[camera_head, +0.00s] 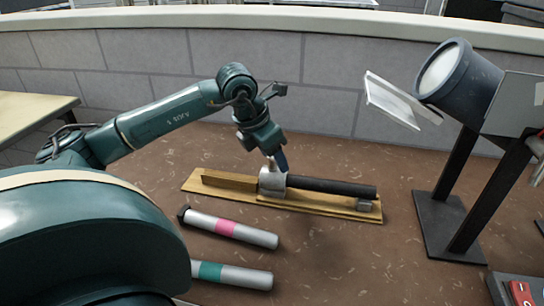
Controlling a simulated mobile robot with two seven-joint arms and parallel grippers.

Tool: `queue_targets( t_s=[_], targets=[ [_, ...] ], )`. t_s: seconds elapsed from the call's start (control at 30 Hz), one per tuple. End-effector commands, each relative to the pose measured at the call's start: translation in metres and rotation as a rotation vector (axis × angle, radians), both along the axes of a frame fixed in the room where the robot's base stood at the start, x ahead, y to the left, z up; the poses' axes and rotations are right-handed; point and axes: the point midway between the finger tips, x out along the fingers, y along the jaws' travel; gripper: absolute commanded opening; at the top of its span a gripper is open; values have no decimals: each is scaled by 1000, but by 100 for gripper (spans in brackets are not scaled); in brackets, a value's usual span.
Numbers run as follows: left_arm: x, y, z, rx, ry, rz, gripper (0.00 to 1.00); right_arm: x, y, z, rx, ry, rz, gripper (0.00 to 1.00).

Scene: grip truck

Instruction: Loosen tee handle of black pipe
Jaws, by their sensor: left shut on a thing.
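The black pipe (335,187) lies along a wooden board (217,190) in the middle of the work surface. A silver clamp (272,184) sits around the pipe's left end. The tee handle is small and mostly hidden at the top of the clamp. My left gripper (277,163) points down from above, right at the top of the clamp, and is shut on what appears to be the tee handle. The fingers are too small to see clearly. My right gripper is not in view.
Two silver tubes lie in front of the board, one with a pink band (228,227) and one with a teal band (210,271). A lamp-like dark cylinder (455,82) on a black stand (450,222) is at the right. A grey block wall (330,90) closes the back.

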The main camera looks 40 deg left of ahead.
Motion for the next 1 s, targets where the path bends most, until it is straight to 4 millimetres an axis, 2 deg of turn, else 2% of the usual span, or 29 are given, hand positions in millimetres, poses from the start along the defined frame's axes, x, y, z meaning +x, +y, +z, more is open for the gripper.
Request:
queue_targets(
  t_s=[0.5,0.7,1.0],
  targets=[
    [0,0,1,0,-2,451,32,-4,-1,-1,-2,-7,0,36],
    [0,-1,1,-2,-1,564,32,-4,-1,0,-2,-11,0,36],
    [0,0,1,-1,-1,644,32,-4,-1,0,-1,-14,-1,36]
  ],
)
